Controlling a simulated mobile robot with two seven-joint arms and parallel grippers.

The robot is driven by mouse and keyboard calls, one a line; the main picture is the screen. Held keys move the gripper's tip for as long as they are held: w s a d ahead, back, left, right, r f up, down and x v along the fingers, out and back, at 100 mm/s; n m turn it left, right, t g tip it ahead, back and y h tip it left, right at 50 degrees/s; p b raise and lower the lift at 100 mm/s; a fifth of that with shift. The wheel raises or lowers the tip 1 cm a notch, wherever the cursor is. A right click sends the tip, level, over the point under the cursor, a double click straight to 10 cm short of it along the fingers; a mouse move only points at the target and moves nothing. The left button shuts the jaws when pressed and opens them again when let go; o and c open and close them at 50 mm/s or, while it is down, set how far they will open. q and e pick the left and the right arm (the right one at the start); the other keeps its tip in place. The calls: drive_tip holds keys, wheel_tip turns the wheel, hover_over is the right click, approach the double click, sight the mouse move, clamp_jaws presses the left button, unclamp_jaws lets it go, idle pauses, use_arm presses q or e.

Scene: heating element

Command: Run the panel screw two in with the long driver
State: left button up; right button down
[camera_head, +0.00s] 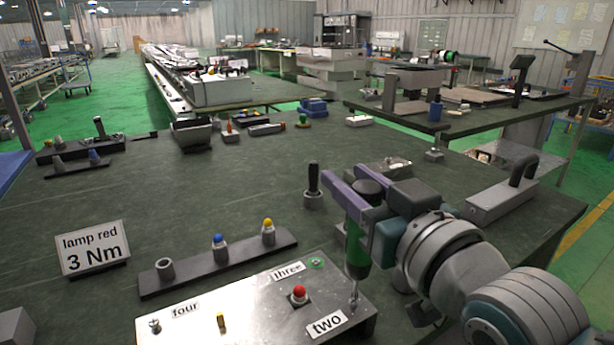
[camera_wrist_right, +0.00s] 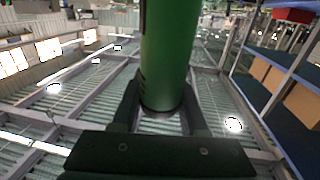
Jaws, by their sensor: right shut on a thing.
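My right gripper (camera_head: 352,194) is shut on the green-handled driver (camera_head: 357,246), which stands upright over the right part of the metal panel (camera_head: 245,318). The green handle also shows between the fingers in the right wrist view (camera_wrist_right: 168,55). The driver's lower end is beside the label "two" (camera_head: 326,324), at a small silver screw (camera_head: 354,299). I cannot tell whether the bit is seated in it. The panel also bears the labels "three" (camera_head: 288,272) and "four" (camera_head: 185,310), and a red button (camera_head: 299,294). My left gripper is out of view.
A dark rack (camera_head: 200,273) with blue and yellow lamps lies behind the panel. A sign (camera_head: 93,248) reads "lamp red 3 Nm". A black-handled tool (camera_head: 313,186) stands in a holder behind my right gripper. A grey handled block (camera_head: 501,204) is at right. The table's middle is clear.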

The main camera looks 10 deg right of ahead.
drive_tip(key=shift+f+b, duration=0.4)
drive_tip(key=shift+f, duration=0.2)
idle(0.7)
drive_tip(key=shift+f, duration=0.2)
idle(0.7)
drive_tip(key=shift+r, duration=0.1)
wheel_tip(320, 180, up, 5)
drive_tip(key=p, duration=0.5)
idle(0.4)
